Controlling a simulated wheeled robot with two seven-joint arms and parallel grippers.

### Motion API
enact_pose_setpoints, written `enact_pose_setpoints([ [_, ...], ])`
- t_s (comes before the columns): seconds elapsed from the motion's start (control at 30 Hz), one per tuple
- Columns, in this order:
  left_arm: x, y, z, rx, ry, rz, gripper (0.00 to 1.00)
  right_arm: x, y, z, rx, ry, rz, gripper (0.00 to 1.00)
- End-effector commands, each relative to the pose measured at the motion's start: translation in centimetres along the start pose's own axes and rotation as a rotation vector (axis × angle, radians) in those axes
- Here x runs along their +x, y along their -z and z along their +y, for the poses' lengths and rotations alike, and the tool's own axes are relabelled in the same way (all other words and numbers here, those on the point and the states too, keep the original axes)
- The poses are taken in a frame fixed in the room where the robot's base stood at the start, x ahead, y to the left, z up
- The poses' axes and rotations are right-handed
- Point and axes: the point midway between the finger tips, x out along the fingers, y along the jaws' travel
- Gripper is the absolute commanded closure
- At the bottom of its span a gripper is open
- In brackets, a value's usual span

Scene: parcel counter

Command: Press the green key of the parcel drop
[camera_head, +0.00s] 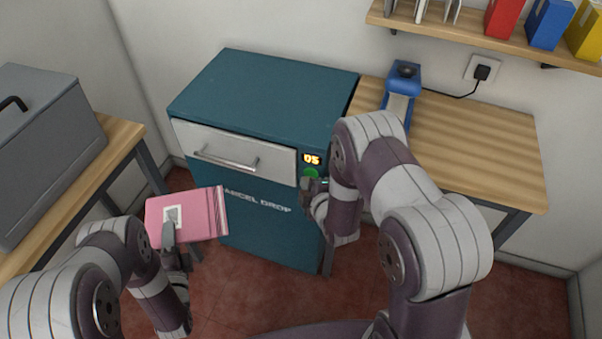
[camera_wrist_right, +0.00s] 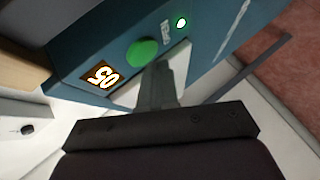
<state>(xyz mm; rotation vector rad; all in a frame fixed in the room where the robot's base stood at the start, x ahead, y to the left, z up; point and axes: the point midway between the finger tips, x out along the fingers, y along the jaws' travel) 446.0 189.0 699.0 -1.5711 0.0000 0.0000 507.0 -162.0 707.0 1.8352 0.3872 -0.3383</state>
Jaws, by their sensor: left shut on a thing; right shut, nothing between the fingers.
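The teal parcel drop (camera_head: 262,100) stands against the wall, with a white drawer front (camera_head: 232,151) that looks closed. Its green key (camera_head: 310,173) is under a lit display (camera_head: 311,159) reading 05. My left gripper (camera_head: 170,232) is shut on a pink parcel (camera_head: 200,216) with a white label, held in front of the parcel drop.
A wooden counter (camera_head: 480,140) on the right bears a blue device (camera_head: 402,85) wired to a wall socket (camera_head: 482,70). A wooden shelf (camera_head: 480,32) with binders hangs above. A grey case (camera_head: 40,150) stands on a left table (camera_head: 112,135).

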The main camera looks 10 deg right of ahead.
Motion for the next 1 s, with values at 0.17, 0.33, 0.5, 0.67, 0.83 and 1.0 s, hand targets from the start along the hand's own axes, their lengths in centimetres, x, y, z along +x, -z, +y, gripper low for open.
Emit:
enact_pose_setpoints([
  [0.17,0.0,0.0,-0.3,0.000,0.001,0.000,1.00,-0.6,0.6,-0.4,0.000,0.002,0.003,1.00],
  [0.33,0.0,0.0,-0.8,0.000,0.001,0.000,1.00,-2.3,1.8,-1.5,-0.002,0.002,0.003,1.00],
  [0.5,0.0,0.0,-1.1,0.000,0.000,0.000,1.00,-3.7,2.9,-2.7,-0.001,0.002,0.003,1.00],
  [0.67,0.0,0.0,-1.2,0.000,0.001,0.000,1.00,-4.2,3.1,-3.0,-0.001,-0.001,0.001,1.00],
  [0.83,0.0,0.0,-1.1,0.000,0.001,0.000,1.00,-4.2,3.1,-3.0,-0.001,-0.001,0.001,1.00],
  [1.0,0.0,0.0,-1.1,0.000,0.001,0.000,1.00,-4.2,3.1,-3.0,0.000,-0.001,0.001,1.00],
])
